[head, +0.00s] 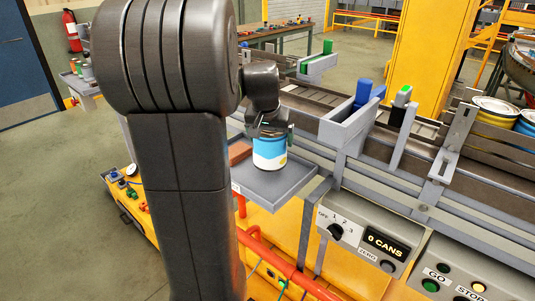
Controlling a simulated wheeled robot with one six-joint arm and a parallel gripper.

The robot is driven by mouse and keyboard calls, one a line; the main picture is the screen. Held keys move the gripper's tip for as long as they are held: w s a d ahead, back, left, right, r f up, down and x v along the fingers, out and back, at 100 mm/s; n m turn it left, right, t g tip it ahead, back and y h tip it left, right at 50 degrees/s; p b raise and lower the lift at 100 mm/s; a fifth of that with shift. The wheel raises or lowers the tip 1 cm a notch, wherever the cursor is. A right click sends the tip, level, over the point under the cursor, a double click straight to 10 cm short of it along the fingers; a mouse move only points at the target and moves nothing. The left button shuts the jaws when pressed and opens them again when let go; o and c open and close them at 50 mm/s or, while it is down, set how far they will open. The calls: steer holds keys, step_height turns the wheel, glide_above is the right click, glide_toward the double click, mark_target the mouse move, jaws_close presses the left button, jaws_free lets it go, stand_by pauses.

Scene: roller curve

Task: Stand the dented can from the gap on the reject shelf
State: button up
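A blue and white can (269,158) with a yellow patch is upright at the grey reject shelf (276,193), over its back part. I cannot tell whether its base rests on the shelf or is just above it. No dent shows from this side. My gripper (269,131) points down at the can's top, with its dark fingers at the rim. The fingertips are small and partly hidden, so I cannot tell whether they grip the can.
A reddish-brown block (240,152) is at the shelf's back left. The roller conveyor (312,97) runs behind, with a grey bracket (347,126) holding a blue part. Cans (492,108) stand at far right. A control panel (361,238) reads "0 CANS". My arm hides the left middle.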

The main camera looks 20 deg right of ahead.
mark_target(266, 134)
steer(key=shift+f, duration=2.25)
steer(key=shift+f, duration=0.2)
steer(key=o, duration=0.9)
steer(key=shift+c, duration=0.2)
steer(key=shift+r, duration=0.15)
steer(key=v, duration=1.2)
steer(key=shift+s, duration=0.1)
